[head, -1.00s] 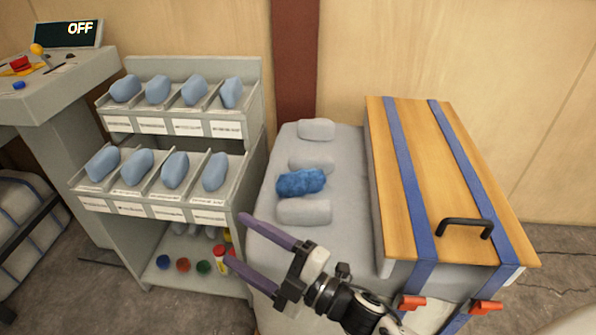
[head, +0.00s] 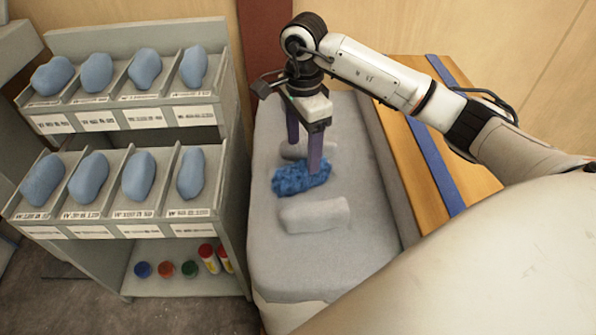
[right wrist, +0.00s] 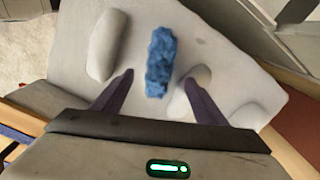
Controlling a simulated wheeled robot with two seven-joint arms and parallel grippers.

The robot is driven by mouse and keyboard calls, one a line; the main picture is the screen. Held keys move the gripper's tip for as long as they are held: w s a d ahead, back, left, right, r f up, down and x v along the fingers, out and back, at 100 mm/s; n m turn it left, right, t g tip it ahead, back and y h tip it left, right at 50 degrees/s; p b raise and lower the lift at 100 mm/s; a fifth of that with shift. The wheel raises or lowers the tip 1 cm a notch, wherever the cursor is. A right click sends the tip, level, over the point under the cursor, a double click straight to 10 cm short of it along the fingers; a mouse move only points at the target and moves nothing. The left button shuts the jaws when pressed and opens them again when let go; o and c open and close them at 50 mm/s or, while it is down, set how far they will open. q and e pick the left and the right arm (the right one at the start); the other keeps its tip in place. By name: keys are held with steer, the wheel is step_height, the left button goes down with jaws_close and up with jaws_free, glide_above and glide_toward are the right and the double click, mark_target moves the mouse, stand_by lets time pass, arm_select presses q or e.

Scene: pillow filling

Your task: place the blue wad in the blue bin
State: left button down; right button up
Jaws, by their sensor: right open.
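The fuzzy blue wad (head: 300,179) lies on the grey padded top, between two pale grey rolls. My right gripper (head: 303,158) is open and points down over it, its purple fingers close to the wad. In the right wrist view the wad (right wrist: 160,60) lies between the two spread fingers (right wrist: 159,79), with a gap on each side; whether the fingers reach down beside it is hard to tell. I cannot make out a blue bin in these views. My left gripper is not in view.
One grey roll (head: 314,214) lies in front of the wad, another (head: 295,151) behind it, partly hidden by the gripper. A wooden board (head: 465,185) with blue straps stands to the right. On the left, a rack (head: 130,226) holds several blue pillows. The front of the padded top is clear.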

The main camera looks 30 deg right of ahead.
mark_target(302, 165)
step_height(302, 165, down, 8)
steer(key=shift+a+r, duration=0.15)
steer(key=shift+r, duration=0.05)
steer(key=c, duration=1.2)
steer(key=shift+c, duration=0.2)
steer(key=shift+r, duration=0.15)
